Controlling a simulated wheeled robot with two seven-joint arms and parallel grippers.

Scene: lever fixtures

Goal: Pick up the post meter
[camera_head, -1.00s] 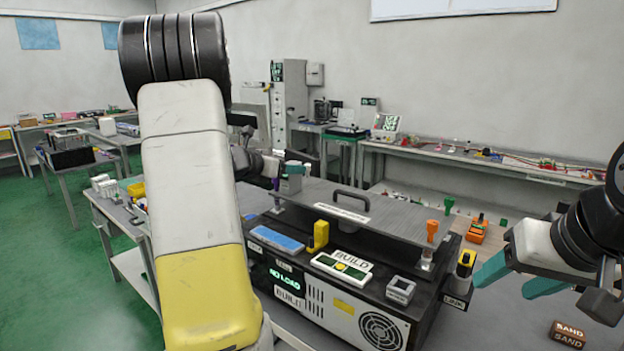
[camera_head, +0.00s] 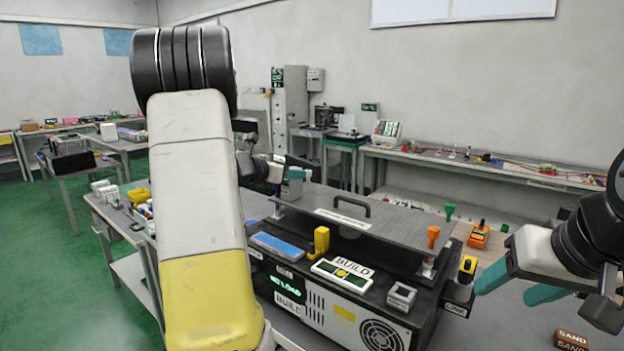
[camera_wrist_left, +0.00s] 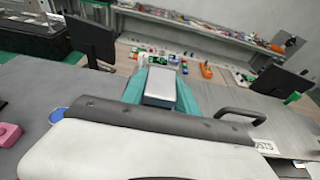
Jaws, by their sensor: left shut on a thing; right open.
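My left gripper (camera_head: 293,177) has teal fingers and is beyond the left end of the grey bench fixture's plate, partly behind my own arm. It is shut on a pale grey block (camera_wrist_left: 160,84), which shows between the teal fingers in the left wrist view. I cannot tell from its look whether this block is the post meter; no label on it is readable. My right gripper (camera_head: 514,284) is open and empty at the right, beside the fixture's yellow-and-black part (camera_head: 467,266).
The dark fixture (camera_head: 430,315) carries a grey plate with a handle (camera_head: 351,205), a yellow bracket (camera_head: 320,241), a BUILD panel (camera_head: 341,275) and an orange knob (camera_head: 433,233). An orange device (camera_head: 479,236) lies behind it. A SAND block (camera_head: 570,340) sits front right.

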